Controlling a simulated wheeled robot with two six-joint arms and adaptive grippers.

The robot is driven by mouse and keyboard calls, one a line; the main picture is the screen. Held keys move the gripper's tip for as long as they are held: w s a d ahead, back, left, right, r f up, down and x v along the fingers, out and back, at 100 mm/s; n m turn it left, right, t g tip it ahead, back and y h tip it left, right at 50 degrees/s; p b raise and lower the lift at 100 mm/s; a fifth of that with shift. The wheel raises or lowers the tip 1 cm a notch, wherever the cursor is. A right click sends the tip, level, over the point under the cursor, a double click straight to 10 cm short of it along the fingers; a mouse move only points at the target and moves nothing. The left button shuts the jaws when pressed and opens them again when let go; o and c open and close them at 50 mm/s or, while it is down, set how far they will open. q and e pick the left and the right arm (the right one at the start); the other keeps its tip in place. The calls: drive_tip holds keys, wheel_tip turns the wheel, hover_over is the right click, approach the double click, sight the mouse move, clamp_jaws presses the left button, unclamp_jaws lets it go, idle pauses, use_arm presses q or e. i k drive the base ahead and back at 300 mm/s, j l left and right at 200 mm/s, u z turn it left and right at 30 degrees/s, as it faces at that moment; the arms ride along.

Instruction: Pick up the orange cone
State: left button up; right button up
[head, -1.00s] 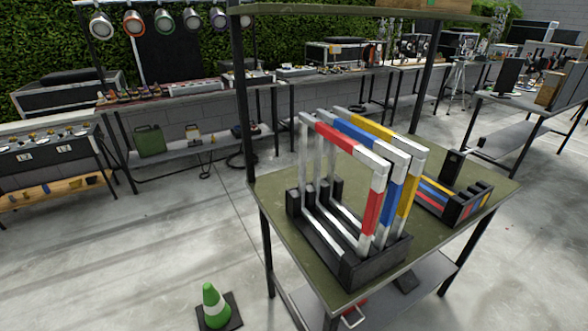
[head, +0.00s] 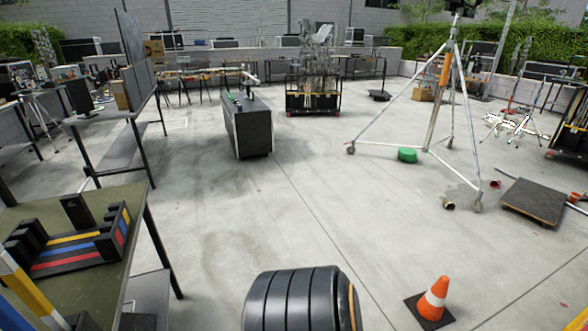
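The orange cone (head: 433,299) stands upright on the concrete floor at the lower right of the head view. It has a white band and a dark square base. Nothing touches it. Neither of my grippers shows in this view.
A black ribbed cylinder (head: 303,299) stands left of the cone. A green-topped table (head: 103,196) with coloured bars is at the left. A tripod stand (head: 434,110), a flat dolly (head: 533,202) and a black case (head: 248,130) are farther back. Open floor lies between.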

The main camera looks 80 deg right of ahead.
sight(428, 307)
drive_tip(key=z, duration=4.1)
drive_tip(key=i+l+u, duration=0.2)
drive_tip(key=i, duration=0.15)
drive_tip(key=i+l+u, duration=0.2)
drive_tip(key=i, duration=0.15)
